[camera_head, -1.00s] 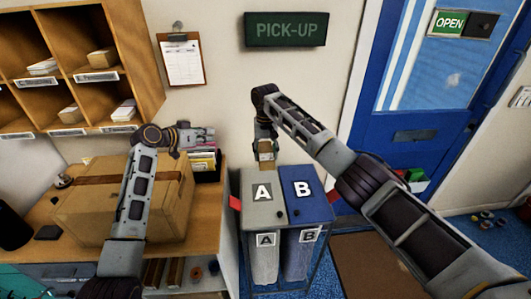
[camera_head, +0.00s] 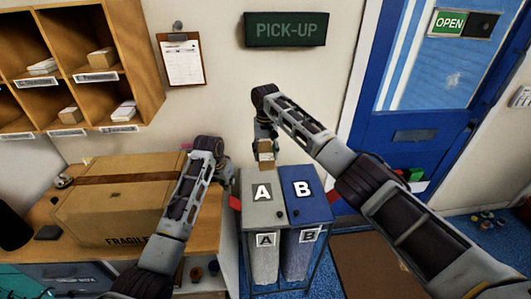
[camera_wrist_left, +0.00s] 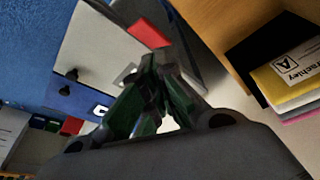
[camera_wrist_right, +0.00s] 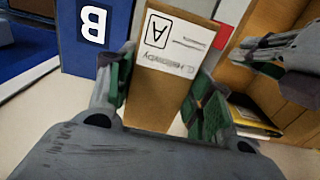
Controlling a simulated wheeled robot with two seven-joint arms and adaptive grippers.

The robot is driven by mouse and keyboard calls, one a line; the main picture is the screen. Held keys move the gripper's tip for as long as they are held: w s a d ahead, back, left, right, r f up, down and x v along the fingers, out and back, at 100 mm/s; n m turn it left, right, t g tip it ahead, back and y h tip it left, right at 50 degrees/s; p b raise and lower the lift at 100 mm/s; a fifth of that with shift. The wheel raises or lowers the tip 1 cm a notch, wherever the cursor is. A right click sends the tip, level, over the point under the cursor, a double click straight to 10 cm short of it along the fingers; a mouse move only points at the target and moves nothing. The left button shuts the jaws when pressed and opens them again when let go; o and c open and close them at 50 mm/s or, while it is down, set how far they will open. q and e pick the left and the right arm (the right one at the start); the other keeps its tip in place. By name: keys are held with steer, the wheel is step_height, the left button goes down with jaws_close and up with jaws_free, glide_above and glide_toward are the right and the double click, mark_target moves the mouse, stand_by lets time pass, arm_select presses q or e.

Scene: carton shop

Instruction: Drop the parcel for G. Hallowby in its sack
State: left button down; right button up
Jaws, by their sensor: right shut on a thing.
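My right gripper (camera_head: 265,140) is shut on a small brown parcel (camera_head: 266,153), held above the grey lid marked A (camera_head: 256,213). In the right wrist view the parcel (camera_wrist_right: 158,100) sits between the fingers (camera_wrist_right: 168,85); its white label reads an A and a name like G. Hallowby. The lid lies flat, with a red tab (camera_head: 235,202) on its left side. Sack A (camera_head: 265,264) hangs below; its inside is hidden. My left gripper (camera_head: 223,168) is left of the lid, near the tab; its fingertips (camera_wrist_left: 155,62) meet with nothing visible between them.
The blue lid B (camera_head: 308,206) and its sack (camera_head: 298,258) stand right of A. A big carton (camera_head: 115,210) fills the counter at left. Pigeonholes (camera_head: 75,70) with parcels hang above it. A blue door (camera_head: 410,160) is at right.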

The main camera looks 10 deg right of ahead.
arm_select(q)
steer(key=shift+s+f, duration=0.2)
steer(key=shift+f, duration=0.35)
stand_by(0.4)
